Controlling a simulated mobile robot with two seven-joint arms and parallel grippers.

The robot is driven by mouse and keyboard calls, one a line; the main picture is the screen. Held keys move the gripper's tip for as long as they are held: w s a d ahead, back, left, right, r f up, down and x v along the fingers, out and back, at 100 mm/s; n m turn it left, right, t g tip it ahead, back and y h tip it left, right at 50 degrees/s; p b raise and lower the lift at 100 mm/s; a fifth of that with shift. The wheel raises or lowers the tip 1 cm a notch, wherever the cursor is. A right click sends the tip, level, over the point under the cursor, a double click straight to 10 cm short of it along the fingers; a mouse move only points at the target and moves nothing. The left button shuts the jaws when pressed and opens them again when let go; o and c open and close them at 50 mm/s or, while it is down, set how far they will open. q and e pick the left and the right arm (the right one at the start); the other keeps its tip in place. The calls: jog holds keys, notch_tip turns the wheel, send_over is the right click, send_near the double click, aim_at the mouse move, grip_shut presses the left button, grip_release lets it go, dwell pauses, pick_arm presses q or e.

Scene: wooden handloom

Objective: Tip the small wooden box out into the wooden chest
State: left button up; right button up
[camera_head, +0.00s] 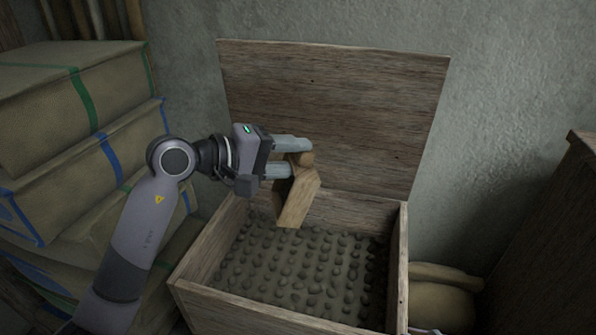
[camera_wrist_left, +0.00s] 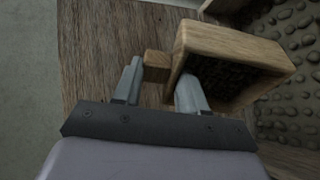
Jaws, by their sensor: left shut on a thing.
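The small wooden box (camera_head: 298,200) is held by my left gripper (camera_head: 292,158) above the wooden chest (camera_head: 270,308). The box is tilted in the head view. In the left wrist view the box (camera_wrist_left: 232,46) shows its open side, with dark lumpy contents visible inside. The left gripper (camera_wrist_left: 157,82) is shut on a part of the box, with a small wooden block-like piece between its fingers. The chest is open, its lid (camera_head: 335,110) standing up at the back, and dark rounded lumps cover its inside.
Stacked bales (camera_head: 75,95) with green and blue straps stand at the left, close to my left arm. A tan sack (camera_head: 442,300) lies right of the chest. A dark wooden piece (camera_head: 555,230) stands at the far right. A grey wall is behind.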

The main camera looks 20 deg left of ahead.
pick_arm(q)
jog(key=shift+s+a+f+b, duration=0.15)
jog(key=shift+a+f+b, duration=0.3)
jog(key=shift+b, duration=0.7)
jog(key=shift+s+a+f+n+t+h+b, duration=0.15)
jog(key=shift+f+t+h+b, duration=0.05)
jog(key=shift+t+h, duration=0.25)
jog(key=shift+s+a+f+n+t+h+b, duration=0.1)
jog(key=shift+f+n+t+h+b, duration=0.1)
jog(key=shift+t+h, duration=0.25)
jog(key=shift+s+a+f+n+t+h, duration=0.35)
jog(key=shift+a+f+t+h, duration=0.2)
jog(key=shift+t+h, duration=0.2)
jog(key=shift+s+a+f+n+t+h, duration=0.2)
jog(key=shift+a+f+n+t+h, duration=0.15)
jog(key=shift+a+t+h, duration=0.4)
pick_arm(e)
jog(key=shift+s+d+r+n+t+h, duration=0.1)
jog(key=shift+s+d+n+t+h, duration=0.1)
jog(key=shift+d+n+t, duration=0.3)
jog(key=shift+s+d+r+n+t+h, duration=0.1)
jog(key=shift+s+d+n+t+h, duration=0.1)
jog(key=shift+d+t, duration=0.35)
pick_arm(q)
jog(key=shift+d, duration=0.15)
pick_arm(e)
jog(key=shift+d, duration=0.15)
jog(key=shift+f, duration=0.15)
